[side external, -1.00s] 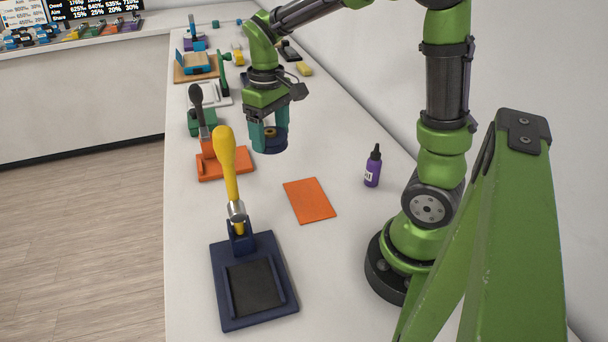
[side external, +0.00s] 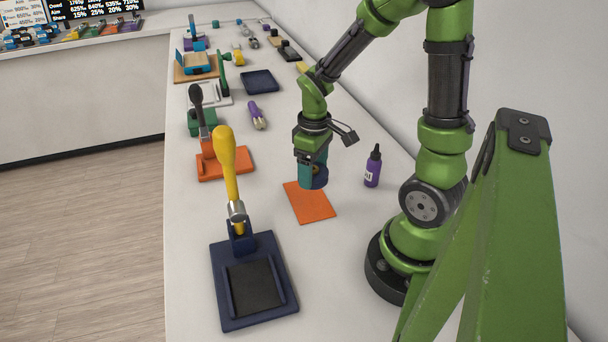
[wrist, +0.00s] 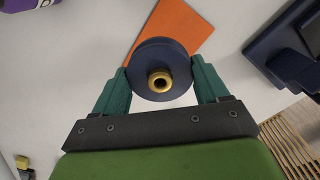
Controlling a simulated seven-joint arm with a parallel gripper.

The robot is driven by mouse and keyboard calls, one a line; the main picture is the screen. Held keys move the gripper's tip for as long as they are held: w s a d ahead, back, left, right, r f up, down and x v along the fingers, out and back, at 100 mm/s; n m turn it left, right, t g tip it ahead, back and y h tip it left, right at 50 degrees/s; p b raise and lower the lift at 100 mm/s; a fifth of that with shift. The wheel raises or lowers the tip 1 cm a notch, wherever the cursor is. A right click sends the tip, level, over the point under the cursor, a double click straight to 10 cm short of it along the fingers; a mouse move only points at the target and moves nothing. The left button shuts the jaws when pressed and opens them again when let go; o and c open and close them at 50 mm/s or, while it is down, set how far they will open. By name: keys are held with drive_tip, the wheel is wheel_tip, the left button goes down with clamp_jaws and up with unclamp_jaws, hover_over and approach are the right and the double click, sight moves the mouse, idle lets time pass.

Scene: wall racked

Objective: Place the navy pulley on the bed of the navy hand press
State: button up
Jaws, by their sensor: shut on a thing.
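The navy pulley (wrist: 143,58) is a dark blue disc with a brass hub. My gripper (wrist: 158,82) is shut on it, with one teal finger on each side. In the side external view the pulley (side external: 318,182) hangs from my gripper (side external: 312,172) above the far end of the orange mat. The navy hand press stands at the front of the bench, with a yellow handle (side external: 226,160) upright at its back. Its bed (side external: 254,287) is a dark plate between low navy rails, and nothing lies on it. Part of the press (wrist: 288,62) shows at the right in the wrist view.
The orange mat (side external: 313,204) lies flat on the white bench. A purple bottle (side external: 373,166) stands right of my gripper. An orange hand press (side external: 226,164) stands at the left, behind the navy one. The bench between mat and navy press is clear.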

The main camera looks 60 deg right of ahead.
sight(312, 199)
drive_tip(key=shift+f, duration=2.9)
drive_tip(key=shift+f, duration=0.15)
drive_tip(key=o, duration=1.3)
wheel_tip(312, 199, up, 17)
drive_tip(key=a+r+t, duration=0.1)
drive_tip(key=a, duration=0.1)
drive_tip(key=a+r+t, duration=0.1)
drive_tip(key=a, duration=0.1)
drive_tip(key=a+r+m+t, duration=0.1)
drive_tip(key=a, duration=0.1)
drive_tip(key=shift+a, duration=0.1)
drive_tip(key=shift+o, duration=0.2)
drive_tip(key=s+a+r+m+t+y, duration=0.2)
drive_tip(key=a+r+t, duration=0.1)
drive_tip(key=a, duration=0.4)
drive_tip(key=shift+r+m+t, duration=0.15)
drive_tip(key=shift+m+t, duration=0.25)
drive_tip(key=shift+t, duration=0.2)
